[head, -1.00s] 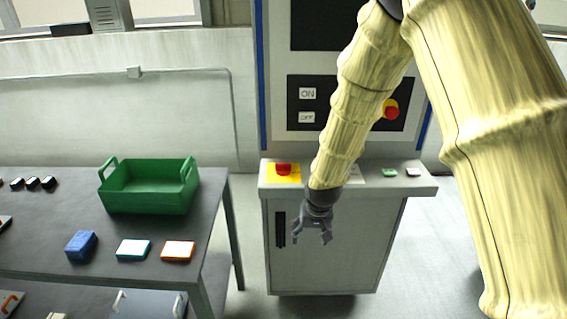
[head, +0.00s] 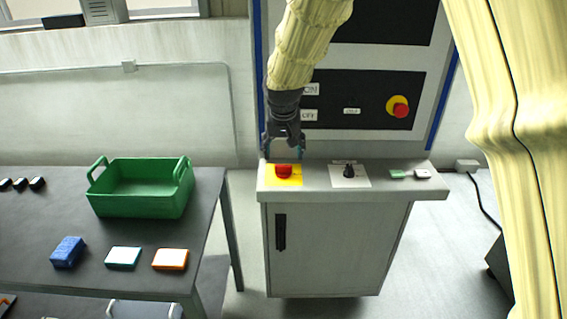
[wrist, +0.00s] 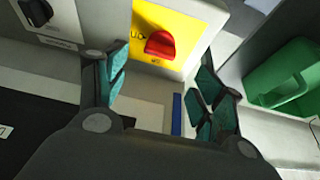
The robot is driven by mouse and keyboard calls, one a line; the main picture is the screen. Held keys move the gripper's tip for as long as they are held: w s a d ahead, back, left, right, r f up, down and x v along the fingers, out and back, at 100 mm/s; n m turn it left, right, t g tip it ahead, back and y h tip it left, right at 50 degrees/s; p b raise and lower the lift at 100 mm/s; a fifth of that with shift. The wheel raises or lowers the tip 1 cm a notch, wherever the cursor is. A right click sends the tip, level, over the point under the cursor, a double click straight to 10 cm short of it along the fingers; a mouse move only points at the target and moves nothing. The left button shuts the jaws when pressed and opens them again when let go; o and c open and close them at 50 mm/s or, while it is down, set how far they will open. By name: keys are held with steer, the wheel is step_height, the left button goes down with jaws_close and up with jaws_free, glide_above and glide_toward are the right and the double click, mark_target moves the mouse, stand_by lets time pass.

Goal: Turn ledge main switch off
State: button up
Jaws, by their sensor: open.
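A red rotary knob on a yellow plate (head: 283,171) sits at the left end of the cabinet's grey ledge (head: 316,180). A black knob on a white plate (head: 349,172) sits to its right on the same ledge. My gripper (head: 284,155) is open and empty, pointing down just above and behind the red knob. In the wrist view the red knob (wrist: 160,43) shows beyond and between the two spread fingers (wrist: 162,62), apart from them. The plate's lettering is too small or cut off to read. The black knob (wrist: 38,10) is at the top left there.
The upright panel behind the ledge carries ON and OFF labels and a red button on yellow (head: 399,107). Green and white buttons (head: 410,174) sit at the ledge's right end. A table (head: 190,228) with a green crate (head: 140,200) and small boxes stands at left.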

mark_target(284, 165)
steer(key=shift+p+x, duration=0.8)
steer(key=shift+x, duration=3.35)
steer(key=c, duration=1)
